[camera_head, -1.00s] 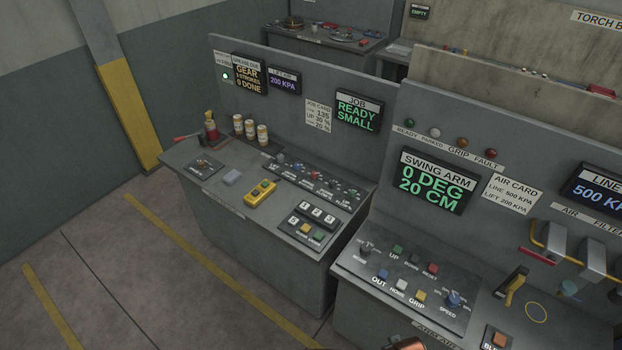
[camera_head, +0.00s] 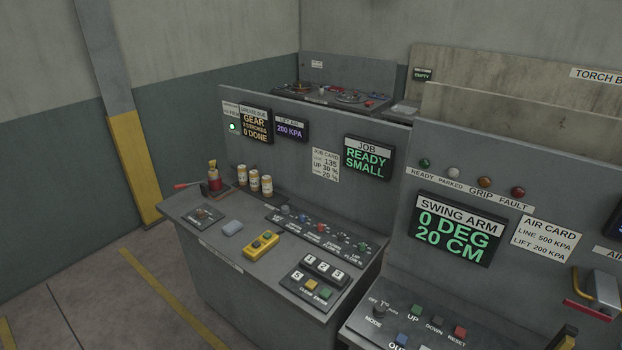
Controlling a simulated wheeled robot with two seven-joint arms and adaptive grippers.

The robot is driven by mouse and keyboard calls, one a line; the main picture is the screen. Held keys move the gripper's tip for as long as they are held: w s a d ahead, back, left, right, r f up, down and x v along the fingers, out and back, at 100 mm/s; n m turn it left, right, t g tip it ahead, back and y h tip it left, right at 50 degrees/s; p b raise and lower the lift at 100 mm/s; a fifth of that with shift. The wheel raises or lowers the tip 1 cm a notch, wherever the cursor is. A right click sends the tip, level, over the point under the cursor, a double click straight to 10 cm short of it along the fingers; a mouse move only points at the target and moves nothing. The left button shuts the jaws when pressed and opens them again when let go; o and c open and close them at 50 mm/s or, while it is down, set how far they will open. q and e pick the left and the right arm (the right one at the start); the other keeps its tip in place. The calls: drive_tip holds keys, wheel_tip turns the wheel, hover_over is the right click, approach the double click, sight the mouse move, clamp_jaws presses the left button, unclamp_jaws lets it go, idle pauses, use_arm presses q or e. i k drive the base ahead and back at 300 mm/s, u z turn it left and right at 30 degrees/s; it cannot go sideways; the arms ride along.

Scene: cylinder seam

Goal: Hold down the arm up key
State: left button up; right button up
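The swing arm key panel (camera_head: 385,318) is at the bottom right, partly cut off by the picture's lower edge. Its green UP key (camera_head: 415,311) stands between the MODE knob (camera_head: 379,311) and the dark DOWN key (camera_head: 437,322). A red RESET key (camera_head: 459,332) is to the right. The blue OUT key (camera_head: 401,340) is at the lower edge. The swing arm display (camera_head: 454,229) reads 0 DEG, 20 CM. Neither of my grippers is in view.
The left console carries a yellow pendant (camera_head: 261,246), several cans (camera_head: 254,181), a number keypad (camera_head: 322,270) and a row of knobs. Its job display (camera_head: 367,158) reads READY SMALL. A gap separates the two consoles. Floor at the left is clear.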

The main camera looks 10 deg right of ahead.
sight(416, 310)
drive_tip(key=z, duration=1.55)
